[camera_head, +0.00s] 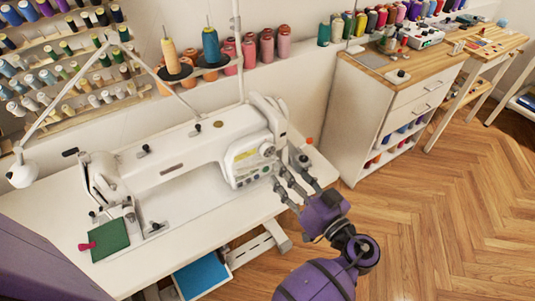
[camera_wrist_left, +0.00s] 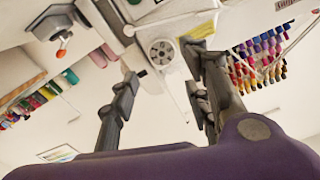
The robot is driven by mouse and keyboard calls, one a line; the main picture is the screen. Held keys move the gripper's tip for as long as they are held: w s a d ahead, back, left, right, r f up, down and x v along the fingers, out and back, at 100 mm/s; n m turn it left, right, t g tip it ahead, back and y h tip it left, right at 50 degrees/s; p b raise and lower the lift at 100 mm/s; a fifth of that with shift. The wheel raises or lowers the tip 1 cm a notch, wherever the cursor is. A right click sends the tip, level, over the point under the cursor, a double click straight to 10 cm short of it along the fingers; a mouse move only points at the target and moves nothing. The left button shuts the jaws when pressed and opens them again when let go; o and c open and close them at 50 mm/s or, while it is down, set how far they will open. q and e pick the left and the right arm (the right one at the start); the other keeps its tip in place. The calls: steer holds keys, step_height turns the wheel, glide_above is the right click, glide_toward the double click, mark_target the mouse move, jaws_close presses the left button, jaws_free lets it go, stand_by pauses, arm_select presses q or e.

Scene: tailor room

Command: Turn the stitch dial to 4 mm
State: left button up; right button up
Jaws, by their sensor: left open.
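The white sewing machine (camera_head: 200,150) stands on a white table. A round grey stitch dial (camera_head: 267,149) is on the right end of its body. The dial also shows in the left wrist view (camera_wrist_left: 161,51), upper middle, between the fingers and beyond their tips. Its marks are too small to read. My left gripper (camera_head: 284,174) is open and empty, in front of the machine's right end, with its fingers toward the dial. In the left wrist view the gripper (camera_wrist_left: 160,68) has its fingers well apart, and no contact with the dial shows. My right gripper is not in view.
A green cloth (camera_head: 110,241) with a pink item lies at the table's left. Thread cones (camera_head: 210,45) stand behind the machine. A wooden-topped cabinet (camera_head: 400,85) is at the right. The wooden floor (camera_head: 450,210) at the right is clear.

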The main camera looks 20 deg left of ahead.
mark_target(272, 151)
arm_select(q)
steer(key=p+x, duration=0.2)
steer(key=x, duration=0.4)
steer(key=shift+w+a+r, duration=0.1)
steer(key=shift+w+a, duration=0.05)
steer(key=shift+w, duration=0.1)
steer(key=shift+w+a, duration=0.35)
steer(key=shift+a, duration=0.05)
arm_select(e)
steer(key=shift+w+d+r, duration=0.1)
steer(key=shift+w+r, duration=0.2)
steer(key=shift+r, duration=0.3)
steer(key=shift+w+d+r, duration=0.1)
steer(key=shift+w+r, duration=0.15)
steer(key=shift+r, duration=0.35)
arm_select(q)
steer(key=c, duration=1)
